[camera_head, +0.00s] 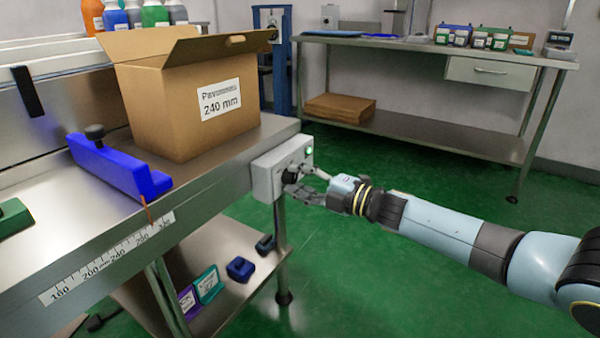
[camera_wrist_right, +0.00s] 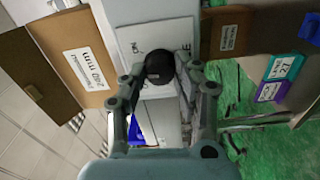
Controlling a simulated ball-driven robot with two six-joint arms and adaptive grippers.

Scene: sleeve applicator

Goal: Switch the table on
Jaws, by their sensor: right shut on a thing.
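The steel table (camera_head: 215,172) stands at the left with a grey control box (camera_head: 268,178) on its right end. The box carries a black knob (camera_head: 291,176) and a small lit green lamp (camera_head: 309,151). My right gripper (camera_head: 300,184) is at the box face, its fingers around the knob. In the right wrist view the black round knob (camera_wrist_right: 159,66) sits between the two fingertips of my right gripper (camera_wrist_right: 160,78), which are closed on it. The lettering on the box plate is partly hidden by the knob and fingers. My left gripper is in neither view.
An open cardboard box (camera_head: 180,105) labelled 240 mm stands on the table behind a blue guide bar (camera_head: 120,170). A ruler (camera_head: 110,255) runs along the front edge. A back bench (camera_head: 430,42) holds several small containers. Green floor is clear between them.

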